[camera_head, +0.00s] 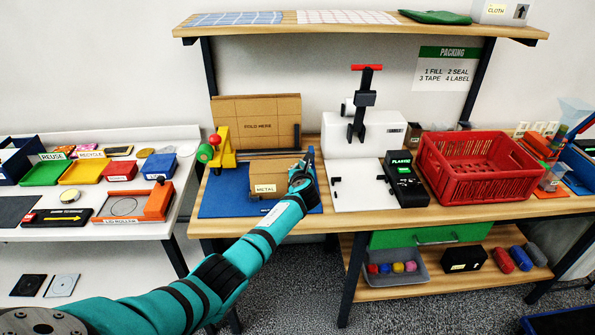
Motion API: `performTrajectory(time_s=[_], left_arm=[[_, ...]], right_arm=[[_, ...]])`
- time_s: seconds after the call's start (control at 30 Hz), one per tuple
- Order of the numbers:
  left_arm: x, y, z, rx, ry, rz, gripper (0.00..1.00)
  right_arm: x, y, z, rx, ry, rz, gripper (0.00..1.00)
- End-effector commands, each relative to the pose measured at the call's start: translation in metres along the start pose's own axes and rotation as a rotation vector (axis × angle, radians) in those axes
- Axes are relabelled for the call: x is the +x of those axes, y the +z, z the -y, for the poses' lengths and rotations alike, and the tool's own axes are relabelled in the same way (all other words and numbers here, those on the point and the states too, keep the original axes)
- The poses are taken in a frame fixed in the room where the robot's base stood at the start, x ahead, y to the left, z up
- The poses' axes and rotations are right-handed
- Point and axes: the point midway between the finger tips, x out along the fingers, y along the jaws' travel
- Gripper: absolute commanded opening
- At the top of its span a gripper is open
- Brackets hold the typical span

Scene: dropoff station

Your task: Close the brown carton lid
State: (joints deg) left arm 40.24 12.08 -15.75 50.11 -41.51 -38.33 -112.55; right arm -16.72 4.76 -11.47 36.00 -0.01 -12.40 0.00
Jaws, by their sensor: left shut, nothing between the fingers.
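The brown carton (264,177) with a METAL label stands on a blue mat (222,203) on the wooden bench. The small picture does not show clearly how its lid lies. My left gripper (305,160) is at the carton's right end, close to its upper right edge, and its fingers are shut and empty. The gripper hides part of the carton's right side, and I cannot tell whether it touches. My right gripper is not in view.
A cardboard board marked FOLD HERE (258,112) stands behind the carton. A yellow tape tool (224,148) is on its left. To the right are a white press (390,135), a black labelled device (404,180) and a red crate (515,178).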

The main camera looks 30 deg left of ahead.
Motion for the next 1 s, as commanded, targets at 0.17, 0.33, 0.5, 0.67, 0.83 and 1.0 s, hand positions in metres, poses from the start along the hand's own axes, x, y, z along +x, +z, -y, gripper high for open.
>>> performTrajectory(time_s=[0.17, 0.33, 0.5, 0.67, 0.83, 1.0], left_arm=[[0.000, 0.000, 0.000, 0.000, 0.000, 0.000, 0.00], [0.000, 0.000, 0.000, 0.000, -0.001, 0.000, 0.00], [0.000, 0.000, 0.000, 0.000, -0.001, 0.000, 0.00], [0.000, 0.000, 0.000, 0.000, -0.001, 0.000, 0.00], [0.000, 0.000, 0.000, 0.000, -0.001, 0.000, 0.00], [0.000, 0.000, 0.000, 0.000, -0.001, 0.000, 0.00]], right_arm=[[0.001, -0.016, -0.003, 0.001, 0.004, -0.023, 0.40], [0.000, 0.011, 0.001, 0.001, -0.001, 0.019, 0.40], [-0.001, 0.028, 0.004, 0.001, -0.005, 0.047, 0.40], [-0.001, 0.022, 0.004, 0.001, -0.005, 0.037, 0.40], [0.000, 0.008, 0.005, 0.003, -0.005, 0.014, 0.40], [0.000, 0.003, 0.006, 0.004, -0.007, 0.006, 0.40]])
